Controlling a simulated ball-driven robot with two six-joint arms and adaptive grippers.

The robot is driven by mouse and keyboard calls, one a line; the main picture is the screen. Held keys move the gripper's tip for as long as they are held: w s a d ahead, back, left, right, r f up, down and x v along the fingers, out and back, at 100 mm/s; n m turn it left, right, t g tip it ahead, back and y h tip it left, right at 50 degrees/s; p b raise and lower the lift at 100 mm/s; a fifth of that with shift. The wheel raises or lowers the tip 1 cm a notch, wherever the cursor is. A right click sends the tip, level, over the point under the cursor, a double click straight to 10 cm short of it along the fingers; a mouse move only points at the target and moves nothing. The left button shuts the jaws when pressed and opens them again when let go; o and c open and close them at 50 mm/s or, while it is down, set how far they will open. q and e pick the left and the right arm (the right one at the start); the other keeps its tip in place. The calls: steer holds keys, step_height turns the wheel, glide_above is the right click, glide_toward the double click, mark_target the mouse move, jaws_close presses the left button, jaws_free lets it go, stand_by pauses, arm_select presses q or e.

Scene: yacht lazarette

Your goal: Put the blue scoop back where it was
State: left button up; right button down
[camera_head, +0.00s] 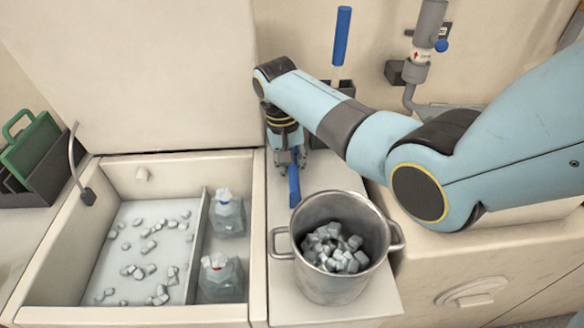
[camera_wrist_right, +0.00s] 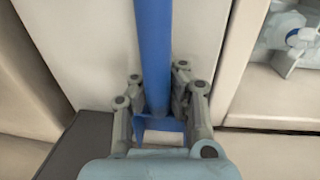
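A wider blue part shows between the finger bases. The rest of the scoop is hidden by the gripper, and I cannot tell whether it touches the ledge. My left gripper is not in view.
A steel pot (camera_head: 283,240) full of ice cubes stands on the ledge's front. A blue-handled tool (camera_head: 341,38) stands in a dark holder (camera_head: 346,88) behind my arm. A green board (camera_head: 30,143) is left.

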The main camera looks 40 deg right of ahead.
steer(key=shift+r, duration=0.1)
steer(key=c, duration=1.5)
jaws_free()
steer(key=shift+w+a+r+p, duration=0.2)
steer(key=shift+r+p, duration=0.2)
steer(key=shift+r, duration=1.6)
steer(key=shift+w+a+r+p, duration=0.1)
steer(key=shift+a+r+p, duration=0.2)
steer(key=shift+r, duration=1.7)
steer(key=shift+w+a+r+p, duration=0.15)
steer(key=shift+r+p, duration=0.3)
steer(key=shift+r, duration=1.55)
